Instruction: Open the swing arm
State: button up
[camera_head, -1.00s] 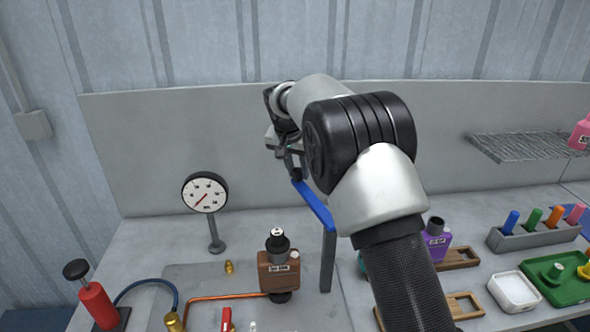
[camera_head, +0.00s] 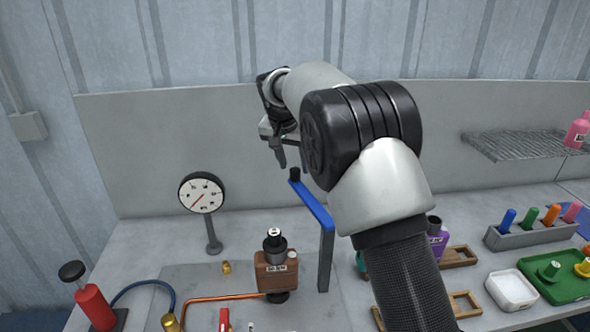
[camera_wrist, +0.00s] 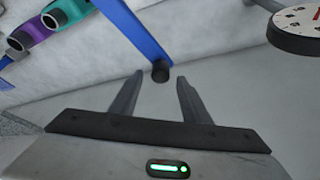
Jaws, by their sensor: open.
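The swing arm (camera_head: 314,204) is a blue bar on top of a grey upright post (camera_head: 326,262). It has a black knob (camera_head: 295,173) at its free end. My gripper (camera_head: 281,158) is just left of and above the knob in the head view. In the wrist view the blue bar (camera_wrist: 138,32) comes down from the top, and its black knob (camera_wrist: 160,72) shows just beyond and between the tips of the open fingers. My gripper is open and holds nothing. My forearm covers part of the space right of the post.
A pressure gauge (camera_head: 202,193) on a stand is at the left. A brown block with a black top (camera_head: 277,268) stands left of the post. A red cylinder (camera_head: 94,305) is at front left. A wire shelf (camera_head: 525,150) is on the right. The grey back panel is close behind.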

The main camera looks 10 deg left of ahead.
jog(key=v, duration=1.4)
jog(key=shift+s+r, duration=0.1)
jog(key=shift+s, duration=0.05)
jog(key=s+d+r+n+y, duration=0.1)
jog(key=s+d+r, duration=0.1)
jog(key=s+d, duration=0.55)
jog(key=s+d+r, duration=0.3)
jog(key=s+d, duration=0.3)
jog(key=d, duration=0.2)
jog(key=s+d+f, duration=0.2)
jog(key=s+f, duration=0.1)
jog(key=s, duration=0.4)
jog(key=s+d+f+n+t, duration=0.1)
jog(key=s+d+f, duration=0.2)
jog(key=s, duration=0.4)
jog(key=s+d+f, duration=0.3)
jog(key=s+f, duration=0.1)
jog(key=s, duration=0.3)
jog(key=shift+s+f+n, duration=0.4)
